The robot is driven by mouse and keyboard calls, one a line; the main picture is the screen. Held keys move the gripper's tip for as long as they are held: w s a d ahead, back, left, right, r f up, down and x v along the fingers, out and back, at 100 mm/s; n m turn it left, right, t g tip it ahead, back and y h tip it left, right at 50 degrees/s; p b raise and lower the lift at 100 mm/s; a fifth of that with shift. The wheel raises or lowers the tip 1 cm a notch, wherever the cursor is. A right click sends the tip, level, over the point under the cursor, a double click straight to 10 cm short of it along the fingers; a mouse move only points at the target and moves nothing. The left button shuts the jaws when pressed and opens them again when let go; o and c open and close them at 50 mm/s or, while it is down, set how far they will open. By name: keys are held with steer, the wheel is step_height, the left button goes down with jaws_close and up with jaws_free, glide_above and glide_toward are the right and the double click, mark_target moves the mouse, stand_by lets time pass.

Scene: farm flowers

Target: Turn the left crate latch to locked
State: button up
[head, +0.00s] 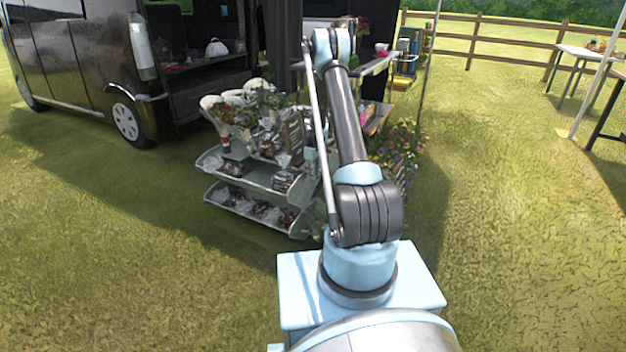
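I cannot make out the left crate latch or a crate that clearly bears it in the head view. My arm reaches forward toward the flower stand and covers part of what lies behind it. My gripper does not show; it may be hidden behind the arm.
A tiered display stand (258,178) with potted flowers and wrapped goods stands ahead, left of my arm. A black van (85,62) is parked behind it. Colourful flowers (400,150) stand right of my arm. Tables stand far right near a wooden fence (480,40). Grass on both sides is open.

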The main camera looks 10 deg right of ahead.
steer(key=shift+f, duration=1.25)
jaws_close()
steer(key=shift+w+d+f+g+y, duration=0.1)
steer(key=shift+w+g+y, duration=0.05)
steer(key=shift+g+y, duration=1.25)
steer(key=shift+g, duration=0.5)
